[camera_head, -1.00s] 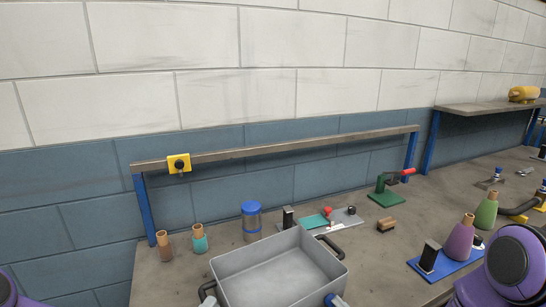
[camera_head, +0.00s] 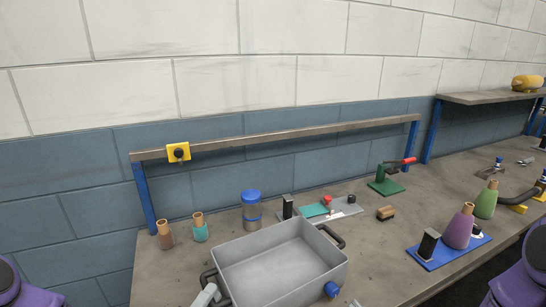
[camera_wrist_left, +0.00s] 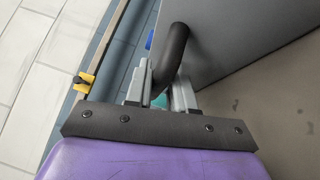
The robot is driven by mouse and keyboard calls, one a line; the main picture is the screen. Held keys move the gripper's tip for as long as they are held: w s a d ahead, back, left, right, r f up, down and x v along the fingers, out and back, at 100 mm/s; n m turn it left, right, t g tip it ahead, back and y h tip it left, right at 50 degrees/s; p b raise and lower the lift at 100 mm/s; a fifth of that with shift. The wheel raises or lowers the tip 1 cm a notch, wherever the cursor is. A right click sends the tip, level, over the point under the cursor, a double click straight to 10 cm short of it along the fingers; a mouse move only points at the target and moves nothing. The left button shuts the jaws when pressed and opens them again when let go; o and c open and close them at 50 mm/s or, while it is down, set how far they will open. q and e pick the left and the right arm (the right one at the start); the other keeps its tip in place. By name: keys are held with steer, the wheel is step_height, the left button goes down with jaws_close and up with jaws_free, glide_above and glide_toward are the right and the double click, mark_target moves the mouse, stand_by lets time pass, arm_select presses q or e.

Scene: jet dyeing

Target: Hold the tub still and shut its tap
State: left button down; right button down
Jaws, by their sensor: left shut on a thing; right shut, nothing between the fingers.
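The tub (camera_head: 255,249) is an open grey rectangular box standing on the table, with a dark handle at each end. Its tap shows as a blue knob (camera_head: 332,289) low on the front wall near the right corner. My left gripper (camera_head: 206,297) is shut on the tub's left handle (camera_head: 207,278). The left wrist view shows the dark curved handle (camera_wrist_left: 173,53) between the grey fingers (camera_wrist_left: 155,88), beside the tub's wall (camera_wrist_left: 235,38). My right gripper (camera_head: 355,303) barely shows at the bottom edge, right of the blue knob and apart from it; most of it is hidden.
Behind the tub stand a blue-lidded jar (camera_head: 251,203), two small corked bottles (camera_head: 200,228) and a flat grey board (camera_head: 330,212). Right are a wooden block (camera_head: 385,212), a green stand with a red handle (camera_head: 387,184) and a purple bottle (camera_head: 459,228).

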arm_select(q)
steer(key=c, duration=0.9)
jaws_free()
steer(key=shift+s, duration=0.1)
